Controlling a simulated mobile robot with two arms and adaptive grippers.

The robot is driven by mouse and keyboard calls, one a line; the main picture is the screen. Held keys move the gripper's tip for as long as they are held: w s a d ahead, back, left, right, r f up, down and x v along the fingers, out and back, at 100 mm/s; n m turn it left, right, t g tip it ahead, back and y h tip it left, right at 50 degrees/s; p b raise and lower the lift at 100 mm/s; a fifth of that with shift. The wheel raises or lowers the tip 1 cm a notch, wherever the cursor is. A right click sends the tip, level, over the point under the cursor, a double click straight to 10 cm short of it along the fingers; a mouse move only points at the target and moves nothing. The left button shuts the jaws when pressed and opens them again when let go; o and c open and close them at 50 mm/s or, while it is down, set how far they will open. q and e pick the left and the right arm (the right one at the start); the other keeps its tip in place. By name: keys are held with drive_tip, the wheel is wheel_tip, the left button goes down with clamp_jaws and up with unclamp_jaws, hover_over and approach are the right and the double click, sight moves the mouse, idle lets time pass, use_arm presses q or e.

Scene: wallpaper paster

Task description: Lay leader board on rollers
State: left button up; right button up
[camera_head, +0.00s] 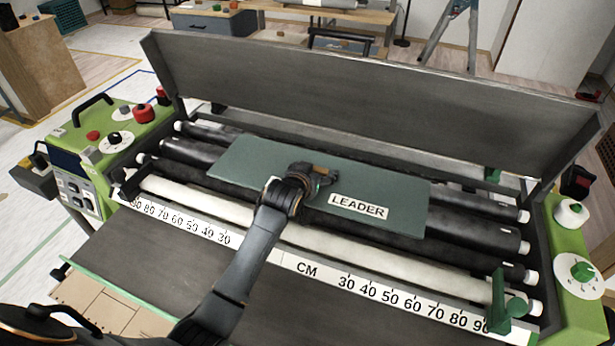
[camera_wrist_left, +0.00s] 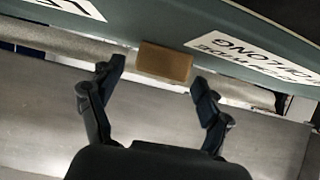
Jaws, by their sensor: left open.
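The leader board (camera_head: 270,160) is a flat grey-green board with a white "LEADER" label. In the head view it lies across the dark rollers in the middle of the machine. The wrist view also shows the board (camera_wrist_left: 150,32) with parts of two white labels. A small brown block (camera_wrist_left: 165,63) is at its near edge. My left gripper (camera_head: 308,184) is at the board's near middle, left of the label. In the wrist view the gripper (camera_wrist_left: 158,75) is open, its fingertips apart on either side of the block, with a gap. My right gripper is not in view.
The raised grey cover (camera_head: 370,105) stands behind the rollers. Green control housings (camera_head: 125,135) flank the machine. A white CM scale (camera_head: 330,272) runs along the front, before a bare dark plate (camera_head: 140,255).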

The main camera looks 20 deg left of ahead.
use_arm(q)
drive_tip(key=v, duration=1)
drive_tip(key=shift+s+r, duration=0.15)
drive_tip(key=shift+s, duration=0.05)
